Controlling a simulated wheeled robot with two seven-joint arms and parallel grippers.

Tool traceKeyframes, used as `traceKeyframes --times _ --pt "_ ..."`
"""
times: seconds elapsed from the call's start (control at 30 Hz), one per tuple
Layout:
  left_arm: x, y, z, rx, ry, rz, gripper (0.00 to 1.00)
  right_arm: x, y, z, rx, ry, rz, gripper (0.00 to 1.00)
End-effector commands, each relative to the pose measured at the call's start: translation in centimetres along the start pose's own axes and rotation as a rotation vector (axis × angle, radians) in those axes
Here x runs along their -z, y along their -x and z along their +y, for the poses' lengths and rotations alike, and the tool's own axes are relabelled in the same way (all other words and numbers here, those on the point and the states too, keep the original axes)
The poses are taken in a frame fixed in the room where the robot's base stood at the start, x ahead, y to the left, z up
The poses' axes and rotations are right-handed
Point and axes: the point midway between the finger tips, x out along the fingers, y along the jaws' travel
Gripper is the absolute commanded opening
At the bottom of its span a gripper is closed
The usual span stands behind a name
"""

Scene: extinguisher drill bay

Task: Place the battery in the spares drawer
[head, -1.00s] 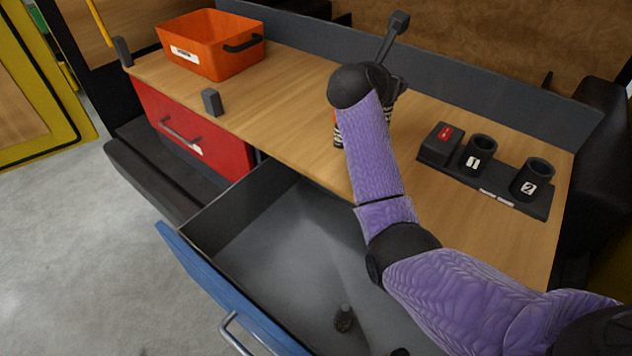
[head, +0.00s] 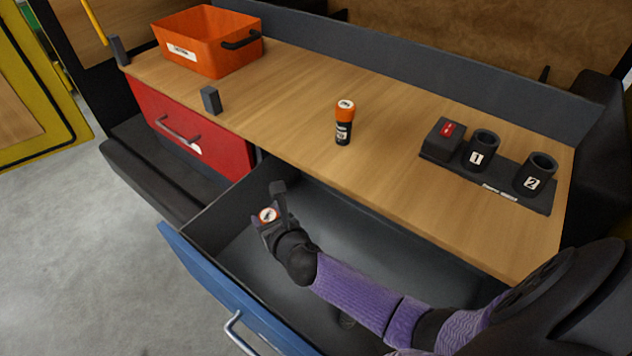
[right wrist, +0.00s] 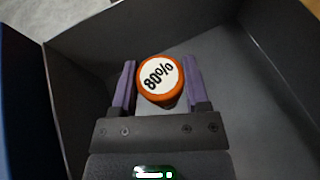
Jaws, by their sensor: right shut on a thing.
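My right gripper (head: 270,216) is shut on a battery (head: 267,215) with an orange rim and a white top. In the right wrist view the battery (right wrist: 158,80) reads "80%" and sits between the two fingers (right wrist: 158,86). The gripper is over the left part of the open blue-fronted drawer (head: 235,300). I cannot tell whether the battery touches the drawer floor. A second battery (head: 344,124), black with an orange top, stands upright on the wooden counter. My left gripper is not in view.
A dark holder with sockets 1 (head: 481,150) and 2 (head: 536,174) is on the right of the counter. An orange bin (head: 207,42) stands at the back left. A shut red drawer (head: 190,135) is left of the open one.

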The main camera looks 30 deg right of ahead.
Motion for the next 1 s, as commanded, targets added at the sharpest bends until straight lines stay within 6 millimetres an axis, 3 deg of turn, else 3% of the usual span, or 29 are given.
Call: traceKeyframes --times 0.2,0.37,0.5,0.87,0.9,1.0 --pt "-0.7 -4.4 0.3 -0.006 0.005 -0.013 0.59 5.2 -2.2 0.0 0.001 -0.001 0.003 0.0" --pt "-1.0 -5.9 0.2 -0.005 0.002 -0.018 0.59 7.0 -3.0 -0.1 0.003 0.0 0.001 0.0" --pt "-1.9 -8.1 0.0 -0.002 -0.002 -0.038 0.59 9.6 -4.0 0.0 0.003 -0.001 0.002 0.0" --pt "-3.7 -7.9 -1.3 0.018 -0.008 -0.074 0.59 9.5 -4.0 -0.1 0.003 -0.001 -0.002 0.0" --pt "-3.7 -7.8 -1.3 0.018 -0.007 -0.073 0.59 9.4 -4.0 -0.1 0.003 0.0 -0.002 0.68" --pt "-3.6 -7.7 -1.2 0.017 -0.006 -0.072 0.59 9.3 -4.0 -0.1 0.003 0.0 -0.002 0.89"
